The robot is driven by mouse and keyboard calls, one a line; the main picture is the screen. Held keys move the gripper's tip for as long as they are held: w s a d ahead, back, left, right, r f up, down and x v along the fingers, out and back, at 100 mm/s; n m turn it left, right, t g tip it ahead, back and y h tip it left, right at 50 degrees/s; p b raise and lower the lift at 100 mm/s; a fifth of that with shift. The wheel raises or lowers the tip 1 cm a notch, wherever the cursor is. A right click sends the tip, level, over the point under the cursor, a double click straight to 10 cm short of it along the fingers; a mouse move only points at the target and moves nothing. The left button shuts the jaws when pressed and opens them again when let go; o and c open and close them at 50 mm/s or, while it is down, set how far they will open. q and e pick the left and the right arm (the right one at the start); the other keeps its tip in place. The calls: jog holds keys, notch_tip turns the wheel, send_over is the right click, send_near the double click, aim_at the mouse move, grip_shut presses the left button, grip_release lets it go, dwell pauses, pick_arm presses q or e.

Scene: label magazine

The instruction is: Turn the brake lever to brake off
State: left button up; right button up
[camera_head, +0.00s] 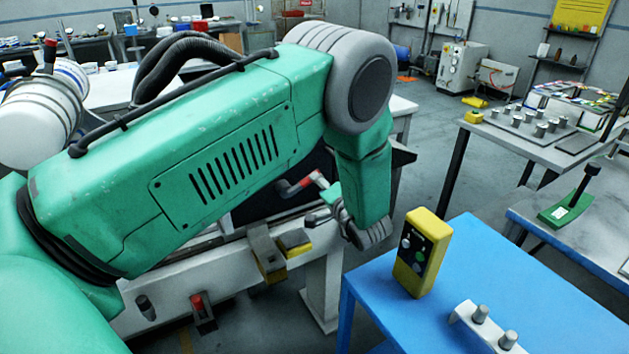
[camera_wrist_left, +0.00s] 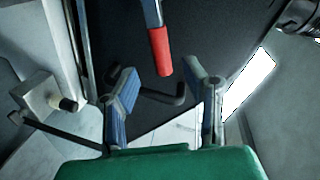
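The brake lever shows in the wrist view as a grey metal rod with a red grip (camera_wrist_left: 160,50), coming down from the top edge. In the head view its red grip (camera_head: 293,188) shows beside my forearm, in front of a dark panel. My left gripper (camera_head: 324,204) is small and partly hidden at the end of the green arm. In the wrist view the left gripper (camera_wrist_left: 163,72) is open, its two blue-padded fingers apart. The lower end of the red grip appears between the fingertips in the picture; I see no finger touching it. My right gripper is not in view.
A black bent bar (camera_wrist_left: 165,97) shows behind the fingers. A grey block with a black knob (camera_wrist_left: 50,98) is at left. A yellow control box (camera_head: 422,252) stands on a blue table (camera_head: 520,270) right of the arm. A white machine beam (camera_head: 225,275) runs below the arm.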

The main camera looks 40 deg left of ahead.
pick_arm(q)
jog(key=v, duration=0.6)
jog(key=shift+d, duration=0.3)
jog(key=shift+d, duration=0.1)
